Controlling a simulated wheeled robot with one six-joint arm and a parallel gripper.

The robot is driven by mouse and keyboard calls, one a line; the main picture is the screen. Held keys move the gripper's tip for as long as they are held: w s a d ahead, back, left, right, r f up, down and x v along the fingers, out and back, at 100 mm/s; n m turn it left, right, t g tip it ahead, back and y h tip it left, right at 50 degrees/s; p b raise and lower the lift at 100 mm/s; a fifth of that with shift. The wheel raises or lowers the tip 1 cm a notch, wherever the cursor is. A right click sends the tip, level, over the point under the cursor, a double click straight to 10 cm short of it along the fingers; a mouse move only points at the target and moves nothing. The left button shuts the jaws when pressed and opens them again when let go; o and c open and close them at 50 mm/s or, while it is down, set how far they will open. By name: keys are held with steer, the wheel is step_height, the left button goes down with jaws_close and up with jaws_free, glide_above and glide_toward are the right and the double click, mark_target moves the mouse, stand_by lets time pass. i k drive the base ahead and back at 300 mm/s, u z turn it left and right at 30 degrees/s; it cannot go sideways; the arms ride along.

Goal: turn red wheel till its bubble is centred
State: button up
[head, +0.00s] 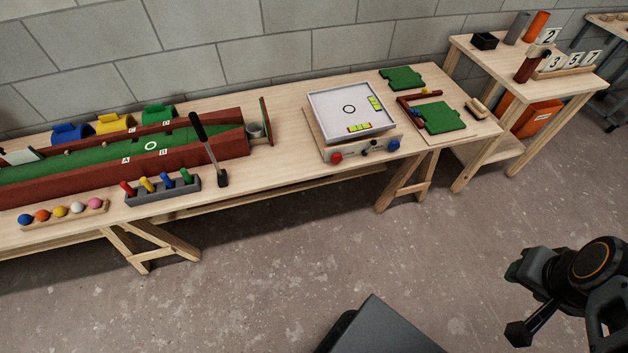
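The red wheel (336,157) is a small knob on the front left of a wooden tilt box (350,147). A white board (322,106) with a black ring lies on top of the box. One yellow-green bubble vial (359,127) lies along the board's front edge and another vial (375,103) lies near its right edge. The bubbles are too small to place. A blue wheel (394,145) is on the front right of the box. My gripper (514,301) is at the lower right, over the floor, far from the box. Its fingers are apart and nothing shows between them.
The box stands on a long wooden table (285,153). A side table (520,84) stands at right. The floor (280,270) in front is open.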

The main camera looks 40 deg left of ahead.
mark_target(336, 158)
steer(key=k, duration=0.4)
steer(key=u, duration=1.6)
steer(key=i, duration=0.5)
steer(key=u, duration=0.1)
